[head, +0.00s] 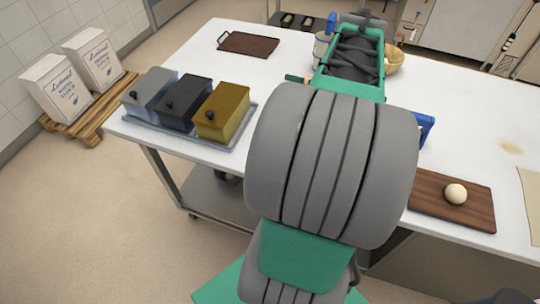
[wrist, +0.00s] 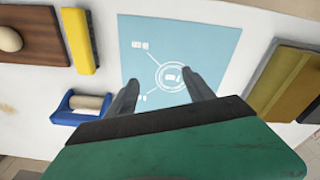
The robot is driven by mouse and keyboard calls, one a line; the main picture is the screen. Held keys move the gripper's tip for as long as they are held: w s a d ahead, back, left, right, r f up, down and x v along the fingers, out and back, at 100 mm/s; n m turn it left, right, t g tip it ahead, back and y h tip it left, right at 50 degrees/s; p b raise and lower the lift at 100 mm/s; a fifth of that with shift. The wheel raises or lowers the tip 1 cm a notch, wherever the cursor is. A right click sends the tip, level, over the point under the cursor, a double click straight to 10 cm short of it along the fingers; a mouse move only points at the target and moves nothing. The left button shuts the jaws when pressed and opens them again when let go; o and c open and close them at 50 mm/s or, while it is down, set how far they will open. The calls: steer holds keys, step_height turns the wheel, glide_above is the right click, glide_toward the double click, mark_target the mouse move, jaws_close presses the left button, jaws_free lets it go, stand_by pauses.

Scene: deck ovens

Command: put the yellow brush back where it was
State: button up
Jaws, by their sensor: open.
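In the head view my arm hides the brush, the mat and the gripper's fingers.
A blue-framed roller (wrist: 80,106) lies near the brush. The brown board (head: 428,207) holds a dough ball (head: 456,194). Grey, black and yellow lidded tins (head: 222,112) stand on a tray at the table's left. A dark handled tray (head: 248,43) lies behind; clear tabletop surrounds it.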

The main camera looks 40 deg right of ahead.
steer(key=w+a+n+t, duration=0.1)
steer(key=w+a+n, duration=0.1)
steer(key=w+a, duration=0.5)
steer(key=w+a+n+t, duration=0.1)
steer(key=w+a+n, duration=0.2)
steer(key=a, duration=0.8)
steer(key=a+f+n+t+y, duration=0.1)
steer(key=a+f+n, duration=0.1)
steer(key=a, duration=1.2)
steer(key=shift+s+a+n, duration=0.25)
steer(key=shift+s+n, duration=0.2)
steer(key=shift+n, duration=0.25)
